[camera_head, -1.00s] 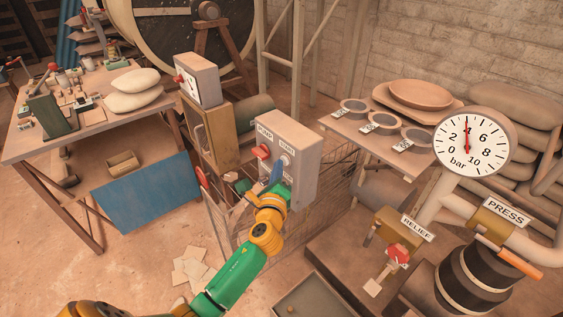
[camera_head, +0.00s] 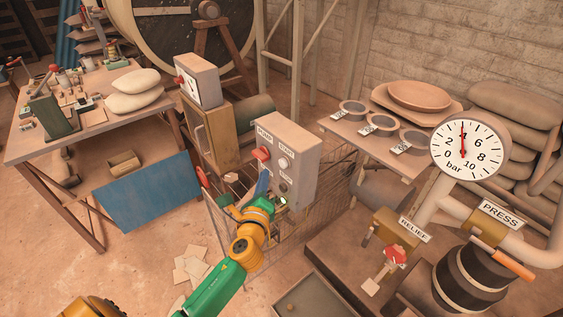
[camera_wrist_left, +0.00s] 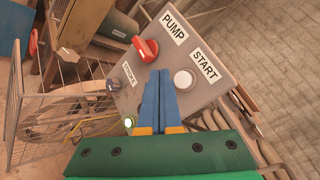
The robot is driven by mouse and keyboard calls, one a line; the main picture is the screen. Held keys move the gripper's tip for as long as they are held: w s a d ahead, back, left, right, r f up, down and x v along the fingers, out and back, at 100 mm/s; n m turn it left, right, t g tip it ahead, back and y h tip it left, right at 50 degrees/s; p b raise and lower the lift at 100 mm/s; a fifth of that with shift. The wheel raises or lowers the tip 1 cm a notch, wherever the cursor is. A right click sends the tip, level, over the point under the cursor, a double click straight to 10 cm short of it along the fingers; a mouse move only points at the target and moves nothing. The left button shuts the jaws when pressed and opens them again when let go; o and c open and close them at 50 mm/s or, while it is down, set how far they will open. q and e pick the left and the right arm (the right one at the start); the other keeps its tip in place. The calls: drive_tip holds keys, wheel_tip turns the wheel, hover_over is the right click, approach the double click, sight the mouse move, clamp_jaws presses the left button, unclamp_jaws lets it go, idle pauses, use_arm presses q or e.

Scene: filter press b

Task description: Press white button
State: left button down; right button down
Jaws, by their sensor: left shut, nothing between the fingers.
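The white button (camera_head: 284,163) is a round knob under the START label on a grey control box (camera_head: 303,172). It also shows in the left wrist view (camera_wrist_left: 183,79), just right of my fingertips. My left gripper (camera_head: 264,174) is shut and empty, its blue fingers pointing up at the box's front, below and left of the button. In the left wrist view the fingertips (camera_wrist_left: 159,74) overlap the panel between the red knob and the button. I cannot tell whether they touch the panel. My right gripper is out of view.
A red knob (camera_head: 262,153) sits under the PUMP label, left of the button. A small lamp (camera_wrist_left: 129,122) glows greenish low on the panel. A wire cage (camera_wrist_left: 62,110) surrounds the box's lower area. A pressure gauge (camera_head: 470,150) and RELIEF valve (camera_head: 395,257) stand to the right.

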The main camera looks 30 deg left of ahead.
use_arm(q)
drive_tip(key=shift+s+a, duration=0.25)
drive_tip(key=shift+s, duration=0.3)
drive_tip(key=shift+s+a, duration=0.2)
drive_tip(key=shift+s, duration=0.3)
drive_tip(key=shift+f, duration=0.1)
drive_tip(key=s+d+f+n+g+h, duration=0.25)
drive_tip(key=s+f, duration=0.25)
drive_tip(key=f, duration=0.5)
drive_tip(key=s+d+f+n+g+h, duration=0.1)
drive_tip(key=s+f+n+g, duration=0.3)
drive_tip(key=f, duration=0.6)
drive_tip(key=s+d+f+n+g+h, duration=0.25)
drive_tip(key=s+f, duration=0.35)
drive_tip(key=f, duration=0.4)
drive_tip(key=s+d+f+n+g, duration=0.2)
drive_tip(key=s+f+n, duration=0.3)
drive_tip(key=s, duration=0.6)
drive_tip(key=s+d+f+n+g, duration=0.2)
drive_tip(key=s+f+n+g, duration=0.1)
drive_tip(key=s, duration=0.8)
drive_tip(key=shift+f+n+g+h, duration=0.4)
drive_tip(key=shift+f+n, duration=0.5)
drive_tip(key=shift+n, duration=0.2)
drive_tip(key=shift+d, duration=0.1)
